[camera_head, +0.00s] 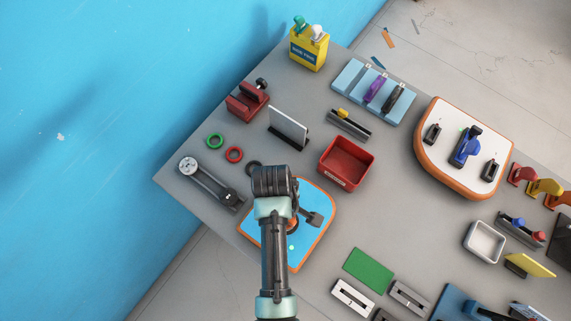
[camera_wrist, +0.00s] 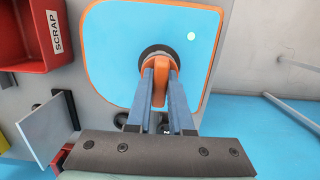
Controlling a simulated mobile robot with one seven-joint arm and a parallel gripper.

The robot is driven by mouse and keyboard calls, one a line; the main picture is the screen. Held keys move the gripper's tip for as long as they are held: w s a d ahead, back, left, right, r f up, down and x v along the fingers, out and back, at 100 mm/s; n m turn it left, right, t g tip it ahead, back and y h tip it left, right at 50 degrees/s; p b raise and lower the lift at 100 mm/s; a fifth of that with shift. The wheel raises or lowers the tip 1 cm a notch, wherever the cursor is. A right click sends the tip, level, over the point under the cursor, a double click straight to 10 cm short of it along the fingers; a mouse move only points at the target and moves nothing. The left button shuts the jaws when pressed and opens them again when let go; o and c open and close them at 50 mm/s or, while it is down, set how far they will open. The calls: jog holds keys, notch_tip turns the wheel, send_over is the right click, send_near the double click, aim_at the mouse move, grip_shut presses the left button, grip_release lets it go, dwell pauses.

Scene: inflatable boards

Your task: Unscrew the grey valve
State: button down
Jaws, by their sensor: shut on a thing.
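A valve sits on the blue board with an orange rim (camera_head: 309,252), which also shows in the wrist view (camera_wrist: 112,45). In the wrist view the valve shows a dark grey round base (camera_wrist: 147,53) and an orange upright part (camera_wrist: 159,88). No plainly grey handle shows there. My gripper (camera_wrist: 159,75) is over the board, its two blue-grey fingers shut on the orange part from both sides. In the head view my arm hides most of the valve and the fingertips. I cannot tell how far the valve is turned.
A red scrap bin (camera_head: 345,164) stands just behind the board, with an upright plate (camera_head: 288,127) near it. A black-and-grey linkage (camera_head: 207,184) lies to the left. A white board (camera_head: 461,161) with a blue device is at right. A green sheet (camera_head: 369,269) lies at front right.

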jog(key=c, duration=1.5)
grip_release()
grip_shut()
jog(key=shift+r+n+p, duration=0.15)
jog(key=shift+n+p, duration=0.4)
jog(key=shift+n, duration=0.05)
jog(key=shift+n+p, duration=0.55)
jog(key=shift+n, duration=0.55)
